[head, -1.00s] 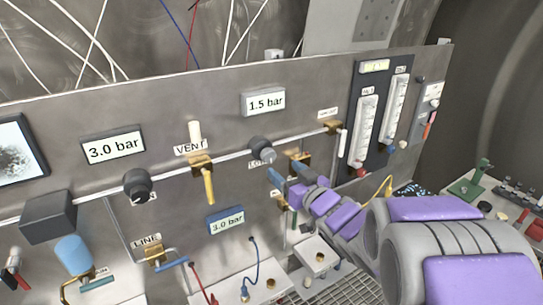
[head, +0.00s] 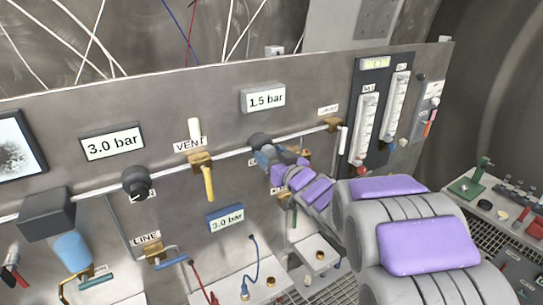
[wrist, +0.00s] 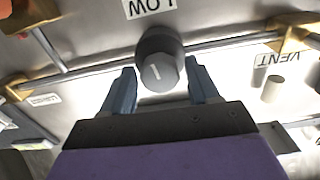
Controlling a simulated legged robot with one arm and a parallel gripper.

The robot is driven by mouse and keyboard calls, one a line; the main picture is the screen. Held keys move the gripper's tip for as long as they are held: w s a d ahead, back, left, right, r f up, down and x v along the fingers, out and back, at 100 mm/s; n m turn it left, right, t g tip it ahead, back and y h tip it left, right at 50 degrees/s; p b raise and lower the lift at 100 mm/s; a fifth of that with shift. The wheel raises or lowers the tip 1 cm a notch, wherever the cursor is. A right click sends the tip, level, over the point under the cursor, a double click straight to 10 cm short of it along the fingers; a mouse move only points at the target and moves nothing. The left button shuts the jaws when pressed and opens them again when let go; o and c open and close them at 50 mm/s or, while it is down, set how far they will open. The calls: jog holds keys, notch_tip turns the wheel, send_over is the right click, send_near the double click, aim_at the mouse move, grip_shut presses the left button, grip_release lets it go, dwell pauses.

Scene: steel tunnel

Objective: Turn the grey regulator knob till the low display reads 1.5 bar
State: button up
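The grey regulator knob (head: 260,138) is on the pipe along the steel panel, partly hidden by my gripper in the head view. In the wrist view the round knob (wrist: 160,62) shows whole, with a pale mark on its face and a LOW label (wrist: 150,8) beside it. The display above the knob (head: 263,99) reads 1.5 bar. My gripper (head: 266,156) is at the knob. In the wrist view its blue fingers (wrist: 161,82) stand open, one on each side of the knob, with visible gaps; I see no contact.
A second dark knob (head: 137,183) sits to the left, below a 3.0 bar display (head: 112,143). The yellow VENT lever (head: 208,180) hangs between the knobs. A small blue-framed display (head: 226,218) reads 3.0 bar. Flow tubes (head: 366,128) stand to the right.

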jog(key=c, duration=0.9)
jog(key=shift+o, duration=0.2)
jog(key=shift+r+m+p, duration=0.15)
jog(key=shift+m+p, duration=0.35)
jog(key=shift+p, duration=0.75)
jog(key=o, duration=1.1)
jog(key=shift+c, duration=0.2)
jog(key=b+v, duration=0.6)
jog(key=v, duration=1.1)
jog(key=shift+s+d, duration=0.1)
jog(key=shift+d, duration=0.05)
